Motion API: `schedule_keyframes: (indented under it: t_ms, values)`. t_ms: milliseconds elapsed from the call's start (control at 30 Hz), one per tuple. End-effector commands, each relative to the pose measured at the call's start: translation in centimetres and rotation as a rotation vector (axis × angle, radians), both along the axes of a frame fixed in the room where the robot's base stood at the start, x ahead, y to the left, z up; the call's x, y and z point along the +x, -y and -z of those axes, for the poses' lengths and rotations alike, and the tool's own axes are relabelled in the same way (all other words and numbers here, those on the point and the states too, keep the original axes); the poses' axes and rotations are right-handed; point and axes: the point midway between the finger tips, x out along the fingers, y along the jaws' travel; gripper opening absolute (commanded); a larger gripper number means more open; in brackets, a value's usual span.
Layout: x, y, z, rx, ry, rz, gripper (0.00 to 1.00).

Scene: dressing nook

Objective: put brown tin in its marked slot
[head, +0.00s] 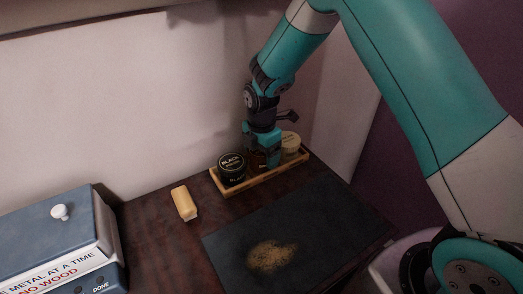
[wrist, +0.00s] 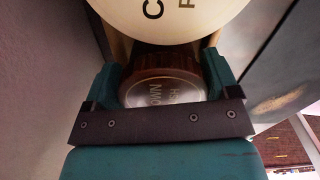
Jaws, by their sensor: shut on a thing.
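The brown tin (wrist: 162,90) shows in the wrist view with part of its lid lettering, between the two fingers of my gripper (wrist: 163,78). My gripper (head: 262,158) is shut on it, over the middle of a narrow wooden tray (head: 240,184) in the head view. There the gripper mostly hides the tin. The tin is between a black tin (head: 231,169) on the left and a cream-lidded tin (head: 290,142) on the right, both in the tray. I cannot tell whether the brown tin touches the tray floor. The slot marking is hidden.
A yellowish block (head: 184,203) lies left of the tray. A dark mat (head: 325,222) with a brownish patch of crumbs (head: 271,255) lies in front. A blue-grey box (head: 50,235) with a white knob stands at left. The wall rises close behind the tray.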

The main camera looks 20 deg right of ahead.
Motion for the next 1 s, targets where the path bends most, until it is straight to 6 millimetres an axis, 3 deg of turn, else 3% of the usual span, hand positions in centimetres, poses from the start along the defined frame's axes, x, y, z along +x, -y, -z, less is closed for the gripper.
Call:
schedule_keyframes:
  t_ms: [267,300,367,667,767,1000]
  values:
    - [0.0,0.0,0.4,0.000,0.000,0.000,0.53]
    - [0.0,0.0,0.3,0.000,0.000,0.000,0.90]
    - [0.0,0.0,0.3,0.000,0.000,0.000,1.00]
    - [0.1,0.0,-0.4,0.001,0.002,0.000,1.00]
    - [0.1,0.0,-1.8,0.001,0.004,0.000,1.00]
    - [0.1,0.0,-7.2,0.001,0.005,0.000,1.00]
